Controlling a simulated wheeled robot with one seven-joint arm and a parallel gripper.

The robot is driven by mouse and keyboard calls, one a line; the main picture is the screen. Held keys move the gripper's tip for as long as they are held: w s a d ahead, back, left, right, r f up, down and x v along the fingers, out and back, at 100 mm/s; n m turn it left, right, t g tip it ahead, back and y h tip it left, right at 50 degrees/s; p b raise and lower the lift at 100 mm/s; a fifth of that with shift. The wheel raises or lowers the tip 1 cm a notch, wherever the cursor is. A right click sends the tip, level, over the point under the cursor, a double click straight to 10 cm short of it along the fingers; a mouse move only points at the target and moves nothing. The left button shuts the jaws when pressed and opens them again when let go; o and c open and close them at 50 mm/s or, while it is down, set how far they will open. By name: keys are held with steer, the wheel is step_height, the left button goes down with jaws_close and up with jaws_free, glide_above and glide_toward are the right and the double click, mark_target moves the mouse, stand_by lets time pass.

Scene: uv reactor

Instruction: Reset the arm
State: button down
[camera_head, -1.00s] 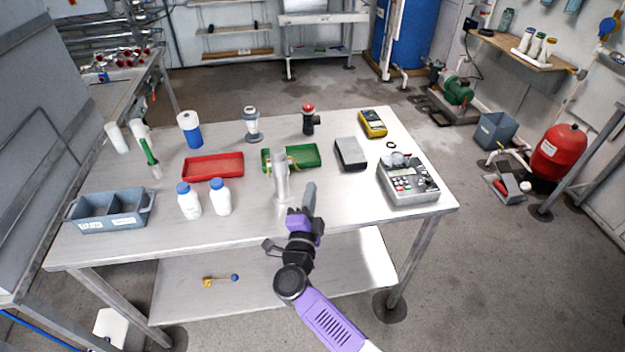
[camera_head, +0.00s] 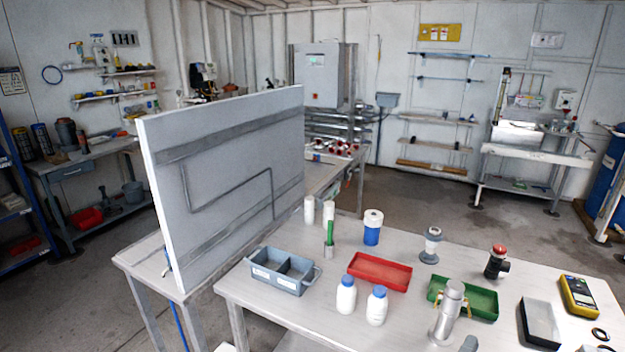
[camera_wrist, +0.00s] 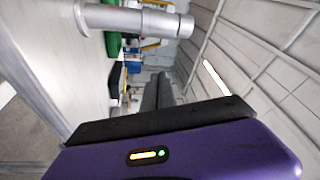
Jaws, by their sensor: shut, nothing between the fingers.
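My gripper (camera_wrist: 163,80) shows in the wrist view as dark fingers, close together and empty, beyond a purple housing with a lit indicator. In the head view, only what looks like its tip (camera_head: 469,344) shows at the bottom edge, just right of a silver metal cylinder (camera_head: 447,318) standing on the table. The same cylinder appears to lie across the top of the wrist view (camera_wrist: 135,20). It is apart from the fingers there. The rest of my arm is outside the head view.
The table (camera_head: 400,252) holds a red tray (camera_head: 380,284), a green tray (camera_head: 483,309), a grey divided bin (camera_head: 278,286), white bottles (camera_head: 346,296), a black box (camera_head: 540,327) and a yellow meter (camera_head: 578,297). A large upright panel (camera_head: 225,190) stands at left.

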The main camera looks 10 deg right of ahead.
steer(key=s+a+r+n+t+y, duration=0.75)
steer(key=a+n, duration=0.25)
steer(key=n, duration=0.2)
steer(key=s+a+n+g+y, duration=0.2)
steer(key=s+a+n+y, duration=0.2)
steer(key=s, duration=0.9)
steer(key=s+a+f+n+g+y+b, duration=0.1)
steer(key=s+a+n+g+y, duration=0.1)
steer(key=s+n, duration=0.5)
steer(key=s+a+y, duration=0.1)
steer(key=s+a, duration=0.1)
steer(key=s, duration=0.4)
steer(key=shift+s+f+n+y, duration=0.15)
steer(key=shift+f+n+y, duration=0.15)
steer(key=shift+n+y, duration=0.1)
steer(key=c, duration=2)
jaws_free()
steer(key=shift+g, duration=0.75)
steer(key=s, duration=0.2)
steer(key=s+f, duration=0.1)
steer(key=s, duration=0.1)
steer(key=shift+b, duration=0.3)
steer(key=o, duration=0.3)
steer(key=shift+s+f, duration=0.1)
steer(key=shift+s, duration=0.05)
steer(key=shift+o, duration=1)
steer(key=shift+d+h, duration=0.15)
steer(key=shift+h, duration=0.1)
